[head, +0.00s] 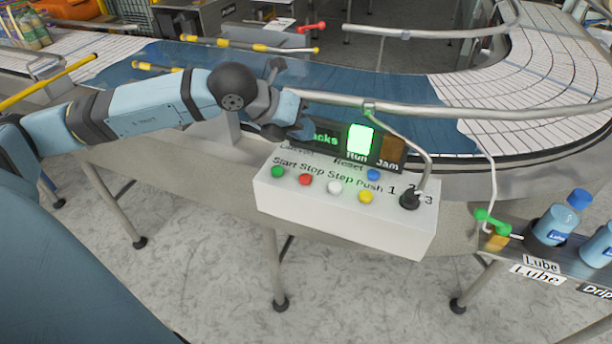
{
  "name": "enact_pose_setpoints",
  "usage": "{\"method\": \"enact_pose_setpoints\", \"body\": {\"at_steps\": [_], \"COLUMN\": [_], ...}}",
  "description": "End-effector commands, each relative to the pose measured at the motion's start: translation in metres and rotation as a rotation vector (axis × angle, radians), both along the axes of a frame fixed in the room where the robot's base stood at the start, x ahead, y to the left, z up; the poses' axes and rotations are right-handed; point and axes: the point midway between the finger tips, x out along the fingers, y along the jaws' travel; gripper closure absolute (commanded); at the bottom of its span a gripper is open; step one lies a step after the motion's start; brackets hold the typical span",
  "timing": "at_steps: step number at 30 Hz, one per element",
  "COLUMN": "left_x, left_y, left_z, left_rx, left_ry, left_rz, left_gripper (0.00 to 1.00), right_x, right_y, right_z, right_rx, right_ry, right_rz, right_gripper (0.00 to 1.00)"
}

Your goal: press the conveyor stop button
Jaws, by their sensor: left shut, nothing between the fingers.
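The white control box (340,222) stands in front of the conveyor (250,80). Its red button (305,180) lies under the label "Stop", between a green button (278,172) and a white button (334,187). My left gripper (298,130) is shut and empty. In the picture it is above and behind the red button, by the left end of the dark indicator panel (385,150), and covers part of its lettering. It is apart from the red button. My right gripper is out of view.
The green "Run" light (361,140) is lit. A yellow button (366,197), a blue button (373,174) and a black selector knob (409,199) share the box. A metal guide rail (460,110) runs behind it. Blue-capped bottles (560,218) stand at right.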

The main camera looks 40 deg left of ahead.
Motion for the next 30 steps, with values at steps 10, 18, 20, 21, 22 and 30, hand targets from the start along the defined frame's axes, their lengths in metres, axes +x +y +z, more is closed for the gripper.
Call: {"method": "enact_pose_setpoints", "body": {"at_steps": [10, 18, 20, 21, 22, 30], "left_x": [0.0, 0.0, 0.0, 0.0, 0.0, 0.0], "left_y": [0.0, 0.0, 0.0, 0.0, 0.0, 0.0], "left_z": [-0.042, -0.081, -0.083, -0.084, -0.084, -0.082], "left_rx": [0.0, -0.001, -0.001, -0.001, -0.001, -0.001], "left_ry": [0.002, 0.0, 0.0, 0.0, 0.0, 0.0], "left_rz": [0.0, -0.001, -0.001, -0.001, -0.001, -0.001], "left_gripper": [1.0, 1.0, 1.0, 1.0, 1.0, 1.0], "right_x": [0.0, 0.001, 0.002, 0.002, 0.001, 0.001], "right_y": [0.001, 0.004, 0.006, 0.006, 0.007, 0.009], "right_z": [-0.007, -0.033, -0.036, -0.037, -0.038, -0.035], "right_rx": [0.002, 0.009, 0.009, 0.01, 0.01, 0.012], "right_ry": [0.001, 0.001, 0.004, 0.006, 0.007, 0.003], "right_rz": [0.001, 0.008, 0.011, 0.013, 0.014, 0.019], "right_gripper": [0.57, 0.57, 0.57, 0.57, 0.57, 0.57]}}
